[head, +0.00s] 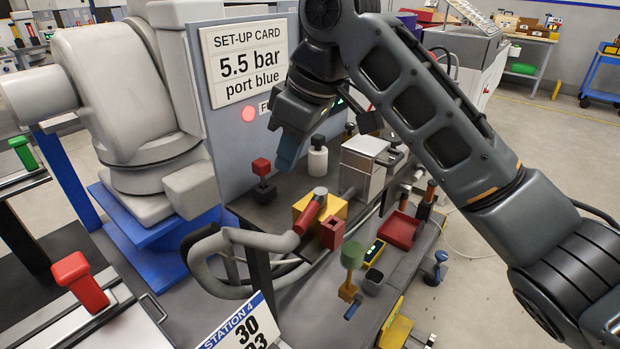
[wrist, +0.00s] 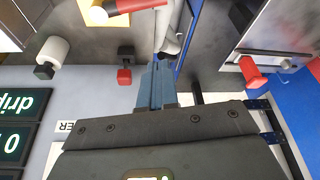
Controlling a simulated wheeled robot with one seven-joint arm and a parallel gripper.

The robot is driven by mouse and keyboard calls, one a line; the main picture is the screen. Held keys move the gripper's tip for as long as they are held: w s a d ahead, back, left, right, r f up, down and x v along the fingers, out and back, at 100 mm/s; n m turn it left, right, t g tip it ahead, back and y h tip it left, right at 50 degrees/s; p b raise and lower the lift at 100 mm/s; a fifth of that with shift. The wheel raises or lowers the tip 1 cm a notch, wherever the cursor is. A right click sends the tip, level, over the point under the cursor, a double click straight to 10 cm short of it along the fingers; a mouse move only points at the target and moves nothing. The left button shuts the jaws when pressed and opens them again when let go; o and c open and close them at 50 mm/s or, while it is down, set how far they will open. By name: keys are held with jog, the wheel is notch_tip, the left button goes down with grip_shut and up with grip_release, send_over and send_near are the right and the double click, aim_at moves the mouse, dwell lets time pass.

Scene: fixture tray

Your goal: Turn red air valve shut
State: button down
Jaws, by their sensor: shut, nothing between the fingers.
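The red air valve looks to be the yellow block (head: 333,207) with a red cylindrical lever (head: 311,213) on it, at the front of the bench. The lever slants up to the right, and a grey hose meets its lower end. In the wrist view the red lever (wrist: 135,5) shows at the top edge, partly cut off, beside a bit of the yellow block (wrist: 90,12). My gripper (head: 286,158) is shut and empty, above and behind the valve and apart from it. Its blue fingers (wrist: 156,88) also show in the wrist view.
A red-topped black knob (head: 262,168) stands near my fingertips. A white bottle (head: 317,158) and a metal box (head: 362,165) stand to the right. The set-up card panel (head: 245,62) rises behind, with a lit red lamp (head: 248,114). A grey hose (head: 225,262) loops in front.

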aim_at(312, 211)
notch_tip(312, 211, down, 10)
jog(key=b, duration=0.1)
jog(key=shift+s+d, duration=0.15)
jog(key=shift+d, duration=0.15)
jog(key=shift+r, duration=0.1)
jog(key=shift+d, duration=0.1)
dwell(0.4)
